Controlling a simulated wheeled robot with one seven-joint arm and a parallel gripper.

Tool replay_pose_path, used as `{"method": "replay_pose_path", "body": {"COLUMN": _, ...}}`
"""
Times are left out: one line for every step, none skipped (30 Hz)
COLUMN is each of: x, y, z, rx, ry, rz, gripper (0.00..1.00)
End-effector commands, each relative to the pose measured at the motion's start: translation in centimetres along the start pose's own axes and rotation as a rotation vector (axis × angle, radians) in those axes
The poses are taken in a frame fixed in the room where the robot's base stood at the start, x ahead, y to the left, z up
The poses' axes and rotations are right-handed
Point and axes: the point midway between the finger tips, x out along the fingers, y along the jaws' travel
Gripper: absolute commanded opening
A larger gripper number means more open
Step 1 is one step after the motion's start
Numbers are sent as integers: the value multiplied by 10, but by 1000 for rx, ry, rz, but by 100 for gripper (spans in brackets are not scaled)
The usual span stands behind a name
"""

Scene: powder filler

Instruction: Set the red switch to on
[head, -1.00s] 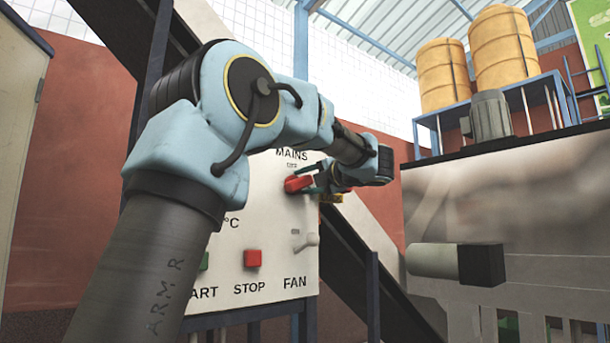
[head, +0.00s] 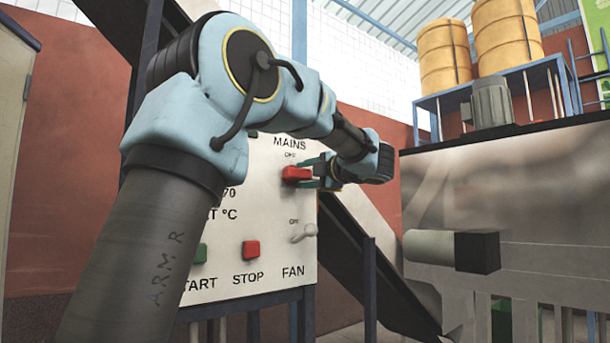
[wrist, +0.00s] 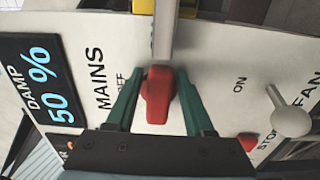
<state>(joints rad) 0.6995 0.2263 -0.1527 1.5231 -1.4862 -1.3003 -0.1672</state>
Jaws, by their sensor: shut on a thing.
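The red switch (head: 297,174) is on the white control panel (head: 225,262), under the word MAINS. An OFF label shows between that word and the switch in the head view. In the wrist view the red switch (wrist: 158,95) is a block with a pale grey bar running up from it. My gripper (head: 310,172) reaches the panel from the right. In the wrist view the green fingers of my gripper (wrist: 160,82) lie on either side of the switch and are shut on it.
A white FAN lever (head: 304,233) is below the switch, with a red STOP button (head: 251,249) and a green START button (head: 200,253) lower left. A dark-ended cylinder (head: 452,250) juts from the metal machine on the right. A dark chute runs behind the panel.

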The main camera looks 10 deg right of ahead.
Motion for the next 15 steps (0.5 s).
{"method": "replay_pose_path", "body": {"x": 1, "y": -4, "z": -2, "rx": 3, "ry": 7, "rz": -6, "gripper": 0}}
{"method": "replay_pose_path", "body": {"x": 1, "y": -4, "z": -2, "rx": 3, "ry": 7, "rz": -6, "gripper": 0}}
{"method": "replay_pose_path", "body": {"x": 1, "y": -4, "z": -2, "rx": 3, "ry": 7, "rz": -6, "gripper": 0}}
{"method": "replay_pose_path", "body": {"x": 1, "y": -4, "z": -2, "rx": 3, "ry": 7, "rz": -6, "gripper": 0}}
{"method": "replay_pose_path", "body": {"x": 1, "y": -4, "z": -2, "rx": 3, "ry": 8, "rz": -6, "gripper": 0}}
{"method": "replay_pose_path", "body": {"x": 1, "y": -4, "z": -2, "rx": 3, "ry": 8, "rz": -6, "gripper": 0}}
{"method": "replay_pose_path", "body": {"x": 1, "y": -4, "z": -2, "rx": 3, "ry": 8, "rz": -7, "gripper": 0}}
{"method": "replay_pose_path", "body": {"x": 1, "y": -4, "z": -2, "rx": 3, "ry": 8, "rz": -6, "gripper": 56}}
{"method": "replay_pose_path", "body": {"x": 1, "y": -4, "z": -2, "rx": 3, "ry": 7, "rz": -6, "gripper": 61}}
{"method": "replay_pose_path", "body": {"x": 1, "y": -4, "z": -2, "rx": 2, "ry": 7, "rz": -6, "gripper": 64}}
{"method": "replay_pose_path", "body": {"x": 1, "y": -3, "z": -2, "rx": 2, "ry": 7, "rz": -5, "gripper": 65}}
{"method": "replay_pose_path", "body": {"x": 1, "y": -3, "z": -1, "rx": 2, "ry": 6, "rz": -5, "gripper": 65}}
{"method": "replay_pose_path", "body": {"x": 1, "y": -3, "z": -1, "rx": 1, "ry": 5, "rz": -4, "gripper": 65}}
{"method": "replay_pose_path", "body": {"x": 1, "y": -2, "z": -1, "rx": 1, "ry": 5, "rz": -4, "gripper": 65}}
{"method": "replay_pose_path", "body": {"x": 1, "y": -2, "z": -1, "rx": 1, "ry": 4, "rz": -3, "gripper": 65}}
